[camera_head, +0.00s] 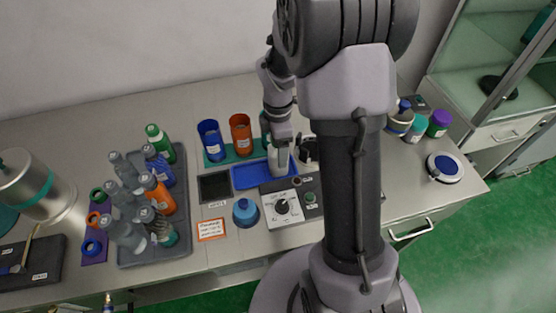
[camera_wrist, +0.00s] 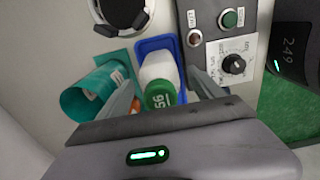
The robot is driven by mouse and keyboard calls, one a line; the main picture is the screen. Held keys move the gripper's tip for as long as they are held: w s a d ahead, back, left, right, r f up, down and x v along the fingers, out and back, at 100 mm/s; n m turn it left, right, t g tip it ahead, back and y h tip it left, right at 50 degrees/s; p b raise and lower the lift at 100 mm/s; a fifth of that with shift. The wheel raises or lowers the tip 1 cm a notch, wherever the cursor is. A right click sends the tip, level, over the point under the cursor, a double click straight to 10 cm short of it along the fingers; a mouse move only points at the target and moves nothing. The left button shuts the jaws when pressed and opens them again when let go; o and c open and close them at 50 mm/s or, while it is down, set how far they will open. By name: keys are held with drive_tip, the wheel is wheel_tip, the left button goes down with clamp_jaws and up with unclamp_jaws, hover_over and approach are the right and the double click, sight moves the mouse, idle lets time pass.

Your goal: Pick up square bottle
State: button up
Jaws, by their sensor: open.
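A white bottle (camera_wrist: 158,70) with a green numbered cap (camera_wrist: 160,95) stands on the blue tray (camera_wrist: 146,46). I take it for the square bottle, though its full shape is hard to tell. In the head view the same pale bottle (camera_head: 278,162) is on the blue tray (camera_head: 247,177), partly covered by my arm's end. My gripper (camera_wrist: 161,80) is open, with one finger on each side of the bottle, and no clear contact shows. In the head view my gripper (camera_head: 279,143) is just above the bottle, its fingers hard to make out.
A control box with a dial (camera_head: 283,207) stands in front of the tray. Blue (camera_head: 211,141) and orange (camera_head: 241,135) cups stand behind it.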

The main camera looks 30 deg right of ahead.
drive_tip(key=shift+r, duration=0.15)
clamp_jaws()
